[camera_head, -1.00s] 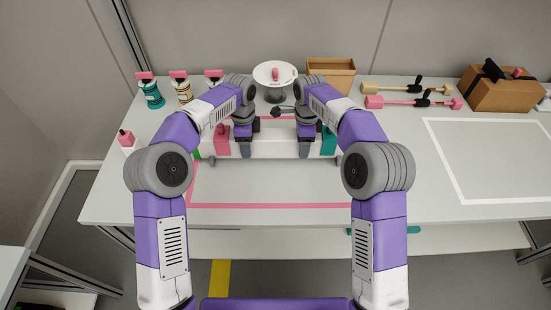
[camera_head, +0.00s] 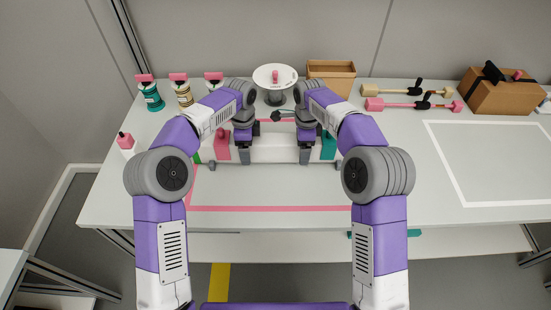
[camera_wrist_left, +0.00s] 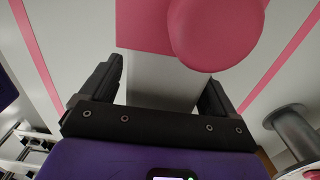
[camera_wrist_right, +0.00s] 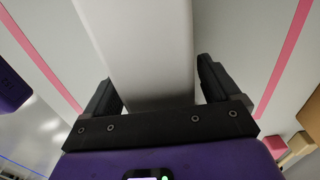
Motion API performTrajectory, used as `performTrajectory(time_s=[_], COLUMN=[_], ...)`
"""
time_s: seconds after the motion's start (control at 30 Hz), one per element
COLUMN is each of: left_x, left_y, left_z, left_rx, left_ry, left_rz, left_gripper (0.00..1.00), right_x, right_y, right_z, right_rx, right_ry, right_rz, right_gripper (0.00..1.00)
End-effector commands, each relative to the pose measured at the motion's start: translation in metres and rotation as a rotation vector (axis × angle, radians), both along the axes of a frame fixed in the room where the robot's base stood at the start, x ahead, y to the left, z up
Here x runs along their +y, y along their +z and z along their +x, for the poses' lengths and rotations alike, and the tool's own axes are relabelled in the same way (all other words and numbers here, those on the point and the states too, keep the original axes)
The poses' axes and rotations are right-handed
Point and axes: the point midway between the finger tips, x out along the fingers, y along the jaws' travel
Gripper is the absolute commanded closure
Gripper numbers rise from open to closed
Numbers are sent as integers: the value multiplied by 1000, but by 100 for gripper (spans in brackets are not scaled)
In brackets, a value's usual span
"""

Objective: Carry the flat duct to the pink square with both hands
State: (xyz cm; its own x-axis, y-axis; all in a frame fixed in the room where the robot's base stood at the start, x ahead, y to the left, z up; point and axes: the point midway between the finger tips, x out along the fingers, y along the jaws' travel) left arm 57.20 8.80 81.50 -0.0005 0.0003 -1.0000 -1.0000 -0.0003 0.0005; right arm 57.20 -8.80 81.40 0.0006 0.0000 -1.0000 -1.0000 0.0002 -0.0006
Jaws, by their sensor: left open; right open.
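The flat duct (camera_head: 275,152) is a long white box lying left to right inside the pink square (camera_head: 270,208) outline on the table. A pink block (camera_head: 221,145) shows at its left end and a teal block (camera_head: 329,146) at its right end. My left gripper (camera_head: 243,158) is open, with its fingers either side of the duct (camera_wrist_left: 160,85) near the pink block, whose round pink knob (camera_wrist_left: 215,30) shows close by. My right gripper (camera_head: 305,157) is open, its fingers either side of the duct (camera_wrist_right: 145,50) near the teal block. Contact cannot be told.
A round white stand (camera_head: 275,78) and a cardboard box (camera_head: 331,76) are behind the square. Several pink-topped containers (camera_head: 181,92) stand at the left. Pink and tan rods (camera_head: 400,104) and a brown box (camera_head: 505,91) lie at the right, behind an empty white outline (camera_head: 500,160).

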Motion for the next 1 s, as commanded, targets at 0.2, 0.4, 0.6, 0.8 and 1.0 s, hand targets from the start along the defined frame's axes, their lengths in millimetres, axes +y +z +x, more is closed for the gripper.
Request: performTrajectory(time_s=[0.2, 0.4, 0.6, 0.8, 1.0], left_x=[-1, -1, -1, 0, 0], left_y=[30, 74, 105, 118, 119], left_z=[1, 1, 1, 0, 0], left_rx=[-5, -5, -3, -1, 0], left_ry=[1, 1, 1, -1, 0], left_rz=[-1, -2, -1, 0, 0], left_gripper=[10, 10, 10, 10, 10], right_x=[0, 0, 0, 0, 0], right_y=[6, 5, 5, 5, 24], right_z=[0, 0, 0, 0, 1], right_rx=[0, 0, 0, 0, -4], right_ry=[0, 0, 0, 0, 0], right_rz=[0, 0, 0, 0, 0], right_gripper=[10, 10, 10, 10, 10])
